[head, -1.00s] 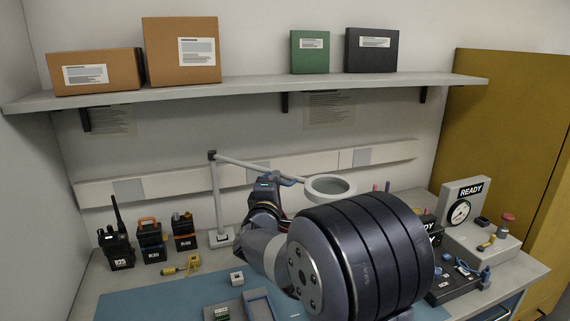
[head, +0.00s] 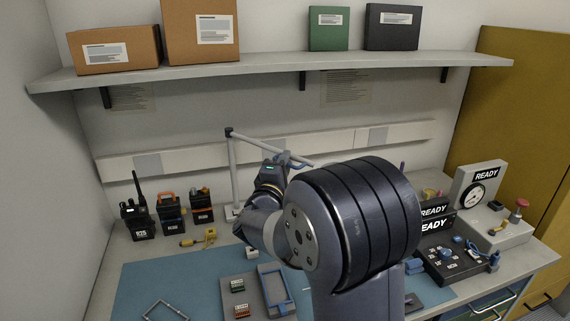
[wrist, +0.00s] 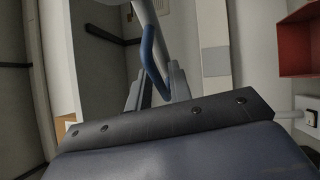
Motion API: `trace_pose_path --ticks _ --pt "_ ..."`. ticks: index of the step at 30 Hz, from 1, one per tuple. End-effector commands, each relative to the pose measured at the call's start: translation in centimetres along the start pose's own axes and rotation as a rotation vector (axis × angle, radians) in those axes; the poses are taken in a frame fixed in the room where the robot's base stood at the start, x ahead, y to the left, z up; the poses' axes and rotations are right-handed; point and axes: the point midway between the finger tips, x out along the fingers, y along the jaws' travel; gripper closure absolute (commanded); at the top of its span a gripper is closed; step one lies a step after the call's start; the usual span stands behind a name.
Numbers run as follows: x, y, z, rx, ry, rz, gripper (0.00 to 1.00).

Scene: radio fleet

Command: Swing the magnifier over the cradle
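The magnifier has a grey upright post (head: 234,175) at the back of the bench and a thin grey arm (head: 256,144) reaching right and toward me. Its lens ring is hidden behind my own arm link. My gripper (head: 284,163) is at the blue handle near the arm's end. In the wrist view the blue handle (wrist: 152,68) lies between my two grey fingers (wrist: 156,88); whether they clamp it is unclear. A grey, blue-edged frame (head: 263,290) on the mat may be the cradle; it looks empty.
Several radios (head: 138,218) stand at the back left, near a yellow tool (head: 205,238). The blue mat (head: 135,290) covers the bench front. READY units (head: 433,225) and a gauge (head: 476,190) are at right. A shelf (head: 270,70) with boxes hangs above.

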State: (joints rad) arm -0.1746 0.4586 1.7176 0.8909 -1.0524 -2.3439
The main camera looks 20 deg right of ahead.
Motion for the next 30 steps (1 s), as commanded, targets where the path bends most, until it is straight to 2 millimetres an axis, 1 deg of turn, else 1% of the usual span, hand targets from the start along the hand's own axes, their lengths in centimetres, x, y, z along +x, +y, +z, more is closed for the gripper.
trace_pose_path --ticks 1,3,10,14,17,24,27,30 --pt "0.0 0.0 0.0 0.000 0.000 0.000 0.76" --pt "0.0 0.0 0.0 0.000 0.000 0.000 0.70" --pt "-0.1 0.0 0.0 0.000 0.001 0.000 0.70" --pt "-1.0 0.0 -0.1 0.001 0.002 0.000 0.70" --pt "-2.6 0.0 -0.1 0.001 0.005 0.000 0.70" --pt "-7.6 0.0 -0.1 0.000 0.006 0.000 0.70" --pt "-9.2 0.0 -0.1 0.000 0.005 0.000 0.70" --pt "-10.2 0.0 -0.1 0.000 0.003 0.000 0.70"
